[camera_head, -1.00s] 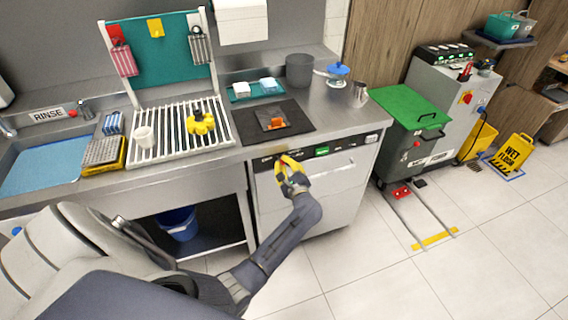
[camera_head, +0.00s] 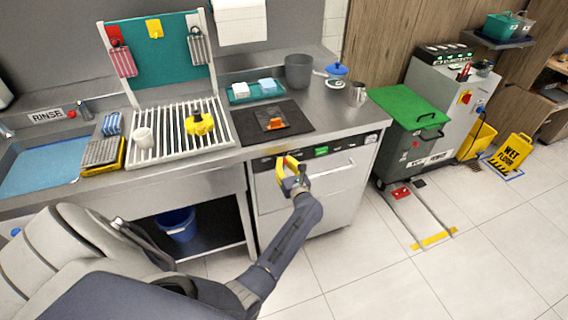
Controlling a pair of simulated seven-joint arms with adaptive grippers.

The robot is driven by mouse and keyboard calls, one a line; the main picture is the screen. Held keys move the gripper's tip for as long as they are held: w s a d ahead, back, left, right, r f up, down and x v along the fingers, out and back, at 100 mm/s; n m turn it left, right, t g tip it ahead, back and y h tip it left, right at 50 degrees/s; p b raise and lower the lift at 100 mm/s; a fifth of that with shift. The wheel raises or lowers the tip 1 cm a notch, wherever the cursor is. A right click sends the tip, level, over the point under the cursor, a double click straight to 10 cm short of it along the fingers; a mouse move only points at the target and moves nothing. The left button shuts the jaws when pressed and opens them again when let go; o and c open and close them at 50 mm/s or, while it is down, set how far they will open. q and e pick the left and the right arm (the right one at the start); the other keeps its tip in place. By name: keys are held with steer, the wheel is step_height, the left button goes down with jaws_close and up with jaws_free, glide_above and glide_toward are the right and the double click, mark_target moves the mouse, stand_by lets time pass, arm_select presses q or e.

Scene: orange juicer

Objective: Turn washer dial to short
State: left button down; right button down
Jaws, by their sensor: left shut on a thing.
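The washer (camera_head: 333,185) stands under the steel counter, with a black control strip (camera_head: 345,143) along its top front edge. The strip has a small green display (camera_head: 321,151) and a white-marked area at its right end. My left gripper (camera_head: 284,168), with yellow fingers, is at the left part of this strip. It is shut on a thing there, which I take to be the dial. The fingers hide the dial, so its pointer and setting cannot be read. My right gripper is not in view.
The washer handle (camera_head: 335,170) runs across the front just right of my gripper. On the counter are a black mat (camera_head: 290,112), a grey pot (camera_head: 299,70) and a metal pitcher (camera_head: 356,94). A green-lidded bin (camera_head: 408,104) stands to the right. The floor in front is clear.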

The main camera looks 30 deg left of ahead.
mark_target(286, 165)
arm_select(q)
steer(key=shift+m, duration=1)
steer(key=c, duration=1.5)
jaws_free()
steer(key=shift+v, duration=3.75)
